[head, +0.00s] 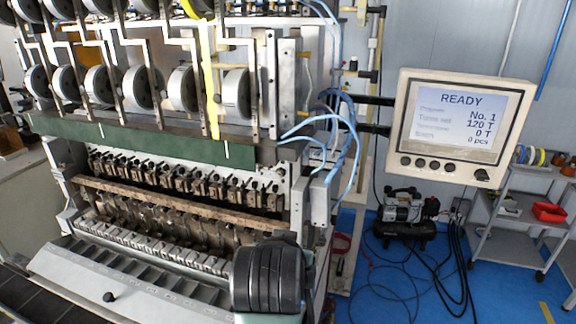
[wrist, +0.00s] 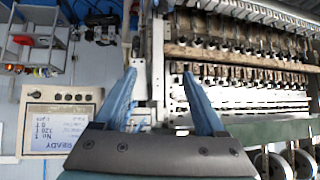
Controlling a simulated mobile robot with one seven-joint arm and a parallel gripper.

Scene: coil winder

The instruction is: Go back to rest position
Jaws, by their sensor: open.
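My gripper (wrist: 160,72) shows in the wrist view, with two blue fingers spread wide apart on a dark mount. It is open and nothing is between the fingers. The coil winder (head: 170,230) fills the left and middle of the head view, and its rows of small clamps also show in the wrist view (wrist: 235,75). The fingertips appear in front of the machine's pale end frame, apart from it as far as I can tell. I cannot make out the gripper's fingers in the head view.
A monitor (head: 455,125) reading READY, No. 1, 120 T and 0 T hangs right of the winder. Blue hoses (head: 345,125) loop beside the machine. A compressor (head: 405,215) with loose cables stands on the blue floor. A grey cart (head: 515,220) holds a red bin (head: 549,212).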

